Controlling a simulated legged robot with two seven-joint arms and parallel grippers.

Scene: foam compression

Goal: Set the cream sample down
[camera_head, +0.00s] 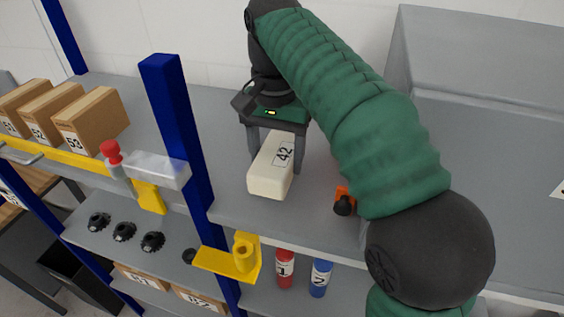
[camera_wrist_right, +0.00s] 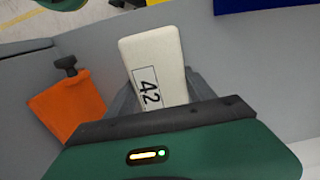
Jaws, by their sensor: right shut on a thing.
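The cream sample (camera_head: 268,181) is a pale block with a label reading 42. It is between the fingers of my right gripper (camera_head: 275,150), which is shut on it. In the head view it is over the grey upper shelf (camera_head: 230,205); I cannot tell whether its underside touches the shelf. In the right wrist view the cream sample (camera_wrist_right: 152,52) sticks out past the fingers of the right gripper (camera_wrist_right: 160,95), its label facing the camera. My left gripper is not in view.
An orange object with a black knob (camera_head: 344,200) is on the shelf beside my right arm; it also shows in the wrist view (camera_wrist_right: 66,105). A blue post (camera_head: 178,130) stands left of the sample. Cardboard boxes (camera_head: 90,122) stand at far left. A grey block (camera_head: 480,60) is at right.

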